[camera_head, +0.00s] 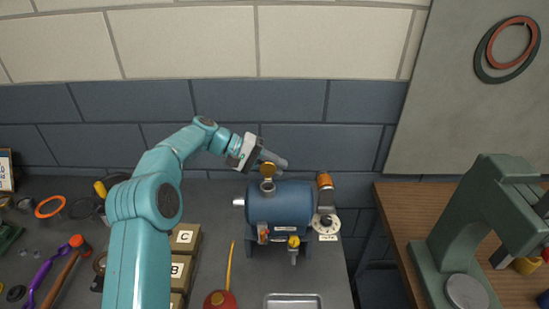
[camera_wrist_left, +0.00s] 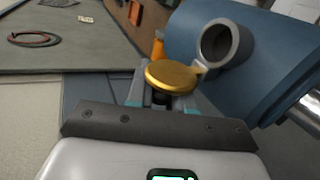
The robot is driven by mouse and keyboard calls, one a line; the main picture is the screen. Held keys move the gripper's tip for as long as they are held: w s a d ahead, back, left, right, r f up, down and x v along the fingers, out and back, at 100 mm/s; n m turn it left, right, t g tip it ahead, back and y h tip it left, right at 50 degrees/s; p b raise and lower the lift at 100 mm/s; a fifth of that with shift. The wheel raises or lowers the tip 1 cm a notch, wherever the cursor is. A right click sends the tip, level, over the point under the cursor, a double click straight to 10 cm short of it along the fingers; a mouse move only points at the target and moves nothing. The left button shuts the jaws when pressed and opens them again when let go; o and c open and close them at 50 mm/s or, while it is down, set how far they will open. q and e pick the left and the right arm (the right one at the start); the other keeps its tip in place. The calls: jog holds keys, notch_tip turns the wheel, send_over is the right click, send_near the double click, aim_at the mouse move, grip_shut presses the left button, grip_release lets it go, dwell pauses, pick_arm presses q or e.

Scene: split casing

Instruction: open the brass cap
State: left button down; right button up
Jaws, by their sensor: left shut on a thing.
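The brass cap (camera_head: 268,168) sits tipped up off the short grey filler neck (camera_head: 267,187) on top of the blue casing (camera_head: 283,207). In the left wrist view the round cap (camera_wrist_left: 172,77) lies beside the neck (camera_wrist_left: 217,43), whose dark mouth is uncovered. A small grey hinge piece (camera_wrist_left: 202,67) seems to join them. My left gripper (camera_head: 276,160) comes in from the left and is shut on the cap; its fingers show partly behind the cap in the wrist view (camera_wrist_left: 160,98). My right gripper is not in view.
An orange-topped cylinder (camera_head: 324,181) and a white dial (camera_head: 326,224) stand right of the casing. Lettered boxes (camera_head: 186,238), a red oil can (camera_head: 220,299) and a metal tray (camera_head: 293,301) are in front. A green press (camera_head: 455,220) stands on the wooden bench at right.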

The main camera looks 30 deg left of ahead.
pick_arm(q)
jog(key=shift+w+a+f+n+g+h, duration=0.15)
jog(key=shift+w+f+n+g+h, duration=0.15)
jog(key=shift+n+g, duration=0.3)
jog(key=shift+n, duration=0.3)
jog(key=c, duration=1)
grip_release()
jog(key=shift+s, duration=0.1)
